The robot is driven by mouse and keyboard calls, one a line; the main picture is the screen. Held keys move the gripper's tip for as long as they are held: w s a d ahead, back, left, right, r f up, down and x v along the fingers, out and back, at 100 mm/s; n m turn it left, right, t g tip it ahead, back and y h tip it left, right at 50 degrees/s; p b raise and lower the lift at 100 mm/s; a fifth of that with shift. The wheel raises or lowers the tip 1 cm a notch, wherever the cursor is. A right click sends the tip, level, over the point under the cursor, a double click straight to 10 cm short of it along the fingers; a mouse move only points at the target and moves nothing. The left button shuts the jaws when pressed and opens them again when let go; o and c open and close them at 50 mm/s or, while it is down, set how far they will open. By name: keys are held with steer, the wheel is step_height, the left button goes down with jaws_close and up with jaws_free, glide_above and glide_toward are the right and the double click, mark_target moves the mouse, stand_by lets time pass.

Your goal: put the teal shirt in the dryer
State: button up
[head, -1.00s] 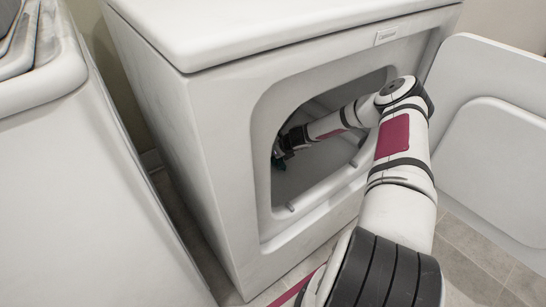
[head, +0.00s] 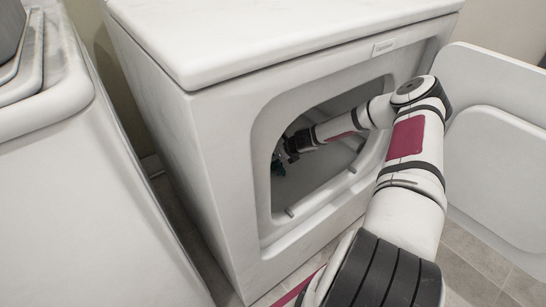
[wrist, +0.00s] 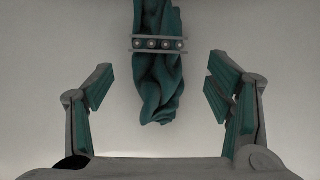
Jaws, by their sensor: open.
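The teal shirt (wrist: 158,90) is a bunched, hanging shape in the middle of the wrist view, between my spread fingers and touching neither. A small part of the shirt (head: 278,166) shows in the head view, below my gripper inside the dryer. My gripper (head: 286,152) is inside the dryer opening, near its left side. In the wrist view my gripper (wrist: 160,92) is open, with fingers wide apart. The white dryer (head: 225,120) has its door (head: 500,150) swung open to the right. Most of the shirt is hidden in the head view.
A narrow metal bar with several round studs (wrist: 158,44) crosses in front of the shirt. The opening's rim surrounds my arm. Another white machine (head: 70,190) stands at the left, with a narrow gap between. Tiled floor (head: 480,275) shows at lower right.

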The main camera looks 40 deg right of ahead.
steer(key=p+v, duration=0.2)
steer(key=v, duration=0.5)
steer(key=shift+s+r, duration=0.2)
steer(key=shift+r, duration=0.05)
